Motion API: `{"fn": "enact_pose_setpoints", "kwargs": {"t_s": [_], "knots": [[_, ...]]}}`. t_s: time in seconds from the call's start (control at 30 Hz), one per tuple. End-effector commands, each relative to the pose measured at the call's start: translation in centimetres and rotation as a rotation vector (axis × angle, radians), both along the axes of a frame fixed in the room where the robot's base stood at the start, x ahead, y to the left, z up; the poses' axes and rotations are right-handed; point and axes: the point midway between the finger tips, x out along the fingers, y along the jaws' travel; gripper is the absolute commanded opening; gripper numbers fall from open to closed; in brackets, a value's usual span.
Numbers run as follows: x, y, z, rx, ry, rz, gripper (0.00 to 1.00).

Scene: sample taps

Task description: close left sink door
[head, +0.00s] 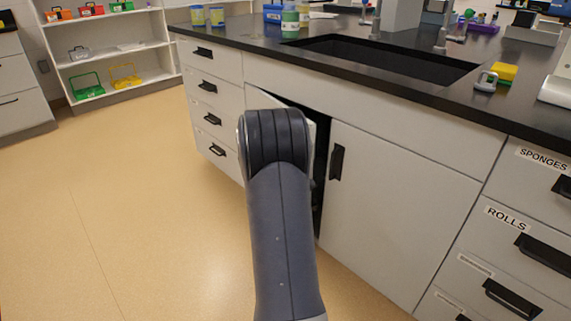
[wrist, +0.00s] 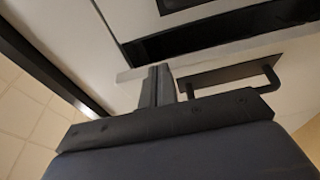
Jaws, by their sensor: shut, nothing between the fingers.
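The left sink door (head: 311,130) stands ajar under the sink, partly hidden behind my arm. Its top edge slants out from the cabinet front, and a dark gap shows between it and the right sink door (head: 390,200), which is shut. My gripper is hidden by my arm in the head view. In the wrist view my gripper (wrist: 157,78) has its fingers together and empty, close to a pale panel. A black bar handle (wrist: 230,74) is just right of the fingers. I cannot tell whether the fingers touch the panel.
The black sink (head: 385,58) is set in the dark countertop above the doors. Drawers with black handles (head: 212,119) are left of the sink doors, and labelled drawers (head: 520,235) are at right. The floor (head: 120,200) at left is clear.

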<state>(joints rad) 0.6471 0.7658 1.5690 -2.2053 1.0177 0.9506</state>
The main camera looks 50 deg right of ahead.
Motion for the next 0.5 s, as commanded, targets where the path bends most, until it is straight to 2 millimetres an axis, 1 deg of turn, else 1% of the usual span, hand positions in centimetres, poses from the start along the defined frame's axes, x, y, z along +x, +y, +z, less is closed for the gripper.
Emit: {"fn": "enact_pose_setpoints", "kwargs": {"t_s": [0.03, 0.2, 0.33, 0.5], "knots": [[-0.4, -1.0, -0.4, -0.001, -0.002, -0.004, 0.00], [-0.8, -3.0, -0.2, -0.001, 0.000, -0.001, 0.00], [-0.9, -3.7, -0.1, 0.000, 0.000, 0.000, 0.00], [-1.0, -3.9, 0.0, 0.001, 0.000, 0.000, 0.00]]}}
